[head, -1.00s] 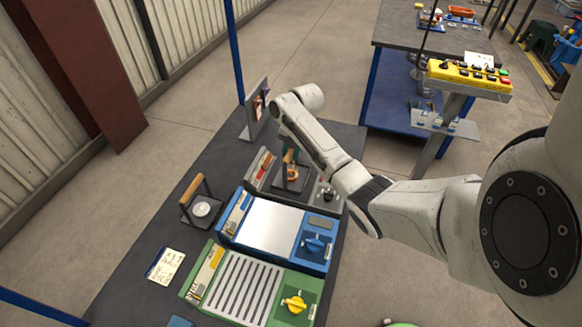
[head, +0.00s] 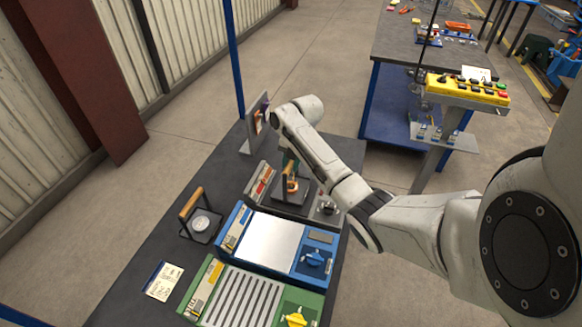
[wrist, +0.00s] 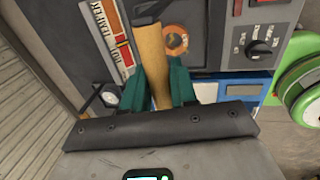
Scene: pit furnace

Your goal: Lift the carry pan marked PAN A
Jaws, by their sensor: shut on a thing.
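My gripper (wrist: 158,68) has its teal fingers shut on the wooden handle (wrist: 148,50) of a carry pan, one finger on each side. In the head view the gripper (head: 290,163) is partly hidden behind my arm, above the middle station. The held pan's wooden handle (head: 284,182) shows there, with a copper-orange ring-like piece (head: 292,186) beside it; that piece also shows in the wrist view (wrist: 176,40). I cannot tell whether the pan is clear of the station. A second carry pan (head: 204,238) with a wooden handle and a pale disc stands at the left. No pan marking is readable.
A blue unit (head: 313,264) and a green unit (head: 210,272) with a slotted top stand in front. An upright grey panel (head: 258,122) stands behind the held pan. A paper card (head: 164,282) lies front left. A yellow control box (head: 466,90) stands right.

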